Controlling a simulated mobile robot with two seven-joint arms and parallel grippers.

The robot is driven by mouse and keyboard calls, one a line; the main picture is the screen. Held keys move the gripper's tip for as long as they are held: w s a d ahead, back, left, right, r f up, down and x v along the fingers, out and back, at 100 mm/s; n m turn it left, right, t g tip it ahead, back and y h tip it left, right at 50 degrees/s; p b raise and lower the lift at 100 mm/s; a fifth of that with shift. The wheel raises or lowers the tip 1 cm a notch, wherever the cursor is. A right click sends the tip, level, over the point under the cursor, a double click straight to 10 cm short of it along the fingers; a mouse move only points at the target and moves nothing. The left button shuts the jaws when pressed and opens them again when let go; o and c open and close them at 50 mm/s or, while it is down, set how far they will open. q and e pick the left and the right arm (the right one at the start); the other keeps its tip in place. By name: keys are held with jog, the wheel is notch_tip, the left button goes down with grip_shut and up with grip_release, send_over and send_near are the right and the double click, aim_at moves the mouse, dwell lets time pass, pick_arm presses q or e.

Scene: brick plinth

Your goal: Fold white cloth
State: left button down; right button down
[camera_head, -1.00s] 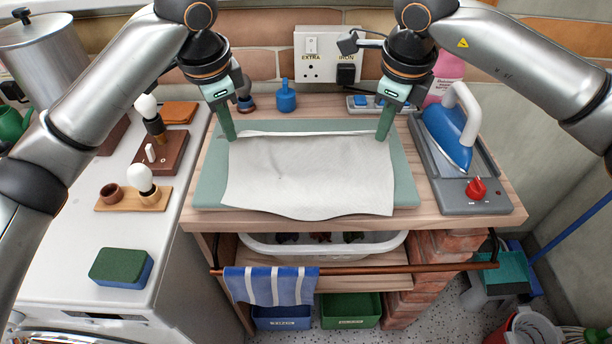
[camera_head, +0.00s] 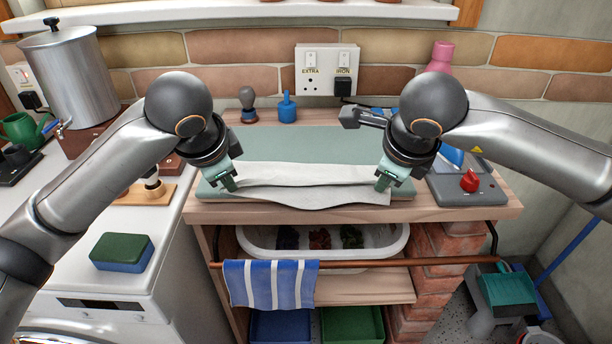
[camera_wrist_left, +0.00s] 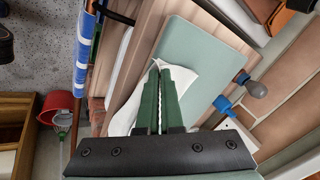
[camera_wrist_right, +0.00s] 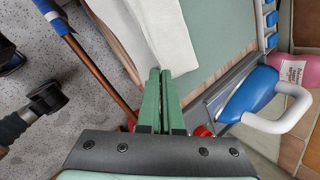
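The white cloth (camera_head: 310,175) lies on the pale green board (camera_head: 300,145) on the wooden bench top. Its far part is doubled over toward the front, and a strip of the lower layer shows along the front edge. My left gripper (camera_head: 228,186) is shut on the doubled-over edge at the cloth's left corner; white shows between its fingers in the left wrist view (camera_wrist_left: 158,100). My right gripper (camera_head: 383,184) is shut at the right corner of the same edge. The right wrist view shows its fingers (camera_wrist_right: 160,98) close together against the cloth.
The blue iron (camera_head: 452,157) and its grey stand with a red knob (camera_head: 469,181) are close to the right gripper. A blue bottle (camera_head: 287,107) stands behind the board. A striped towel (camera_head: 270,284) hangs on the front rail. The board's back half is bare.

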pick_arm(q)
jog(key=shift+a, duration=0.15)
pick_arm(e)
jog(key=shift+d, duration=0.2)
pick_arm(q)
jog(key=c, duration=0.7)
grip_release()
pick_arm(e)
jog(key=c, duration=0.7)
grip_release()
jog(key=shift+a, duration=0.15)
pick_arm(q)
jog(key=shift+s+d+r, duration=0.1)
jog(key=shift+d+r, duration=0.1)
jog(key=shift+r, duration=0.15)
pick_arm(e)
jog(key=shift+s+r, duration=0.1)
jog(key=shift+r, duration=0.25)
pick_arm(q)
jog(key=v, duration=0.6)
jog(key=s+v, duration=0.1)
jog(key=v, duration=0.3)
jog(key=shift+f, duration=0.15)
pick_arm(e)
jog(key=v, duration=0.6)
jog(key=s+v, duration=0.1)
jog(key=v, duration=0.3)
jog(key=shift+f, duration=0.15)
